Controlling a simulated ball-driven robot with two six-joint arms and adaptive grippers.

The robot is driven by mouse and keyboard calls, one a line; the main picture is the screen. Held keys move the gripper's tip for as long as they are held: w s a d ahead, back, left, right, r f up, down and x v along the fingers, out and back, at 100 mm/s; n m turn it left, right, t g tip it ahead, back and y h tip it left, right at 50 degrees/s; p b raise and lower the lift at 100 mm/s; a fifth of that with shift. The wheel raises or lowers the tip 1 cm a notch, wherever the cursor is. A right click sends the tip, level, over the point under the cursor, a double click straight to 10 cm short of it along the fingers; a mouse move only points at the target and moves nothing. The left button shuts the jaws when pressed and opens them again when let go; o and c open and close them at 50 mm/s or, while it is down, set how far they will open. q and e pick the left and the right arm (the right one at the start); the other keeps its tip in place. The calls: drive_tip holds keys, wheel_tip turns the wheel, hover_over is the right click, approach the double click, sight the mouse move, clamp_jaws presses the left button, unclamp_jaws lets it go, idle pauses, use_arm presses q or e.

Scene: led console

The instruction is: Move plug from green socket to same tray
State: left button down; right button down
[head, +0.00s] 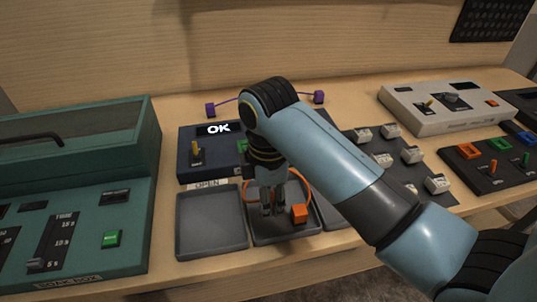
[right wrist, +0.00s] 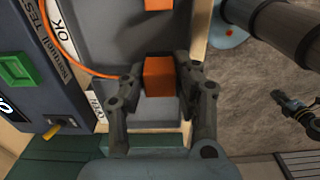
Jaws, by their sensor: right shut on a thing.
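An orange plug (right wrist: 158,77) is between the closed fingers of my right gripper (right wrist: 158,90); the fingers hide it in the head view. In the head view my right gripper (head: 270,212) points down at the middle tray (head: 290,237); the wrist view reads OK beside this tray. A second orange plug (head: 299,213) is right of the fingers, and its top end shows in the right wrist view (right wrist: 158,4). An orange cable (head: 306,186) curves behind. The green socket (head: 243,146) on the dark tester looks empty. A dark gripper (right wrist: 290,106), apparently my left, hangs over the floor.
The tester's display (head: 219,128) reads OK, beside a yellow lever (head: 196,150). The left tray (head: 210,225), labelled OPEN, is empty. A teal soak box (head: 80,200) stands at left. Purple plugs (head: 210,109) lie behind. Several white pieces (head: 411,154) sit on a dark mat at right.

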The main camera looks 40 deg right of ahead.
drive_tip(key=shift+f, duration=0.6)
drive_tip(key=shift+f+b, duration=0.35)
drive_tip(key=shift+f, duration=0.35)
drive_tip(key=shift+f, duration=0.3)
drive_tip(key=shift+f, duration=0.25)
drive_tip(key=shift+f, duration=0.3)
idle(0.8)
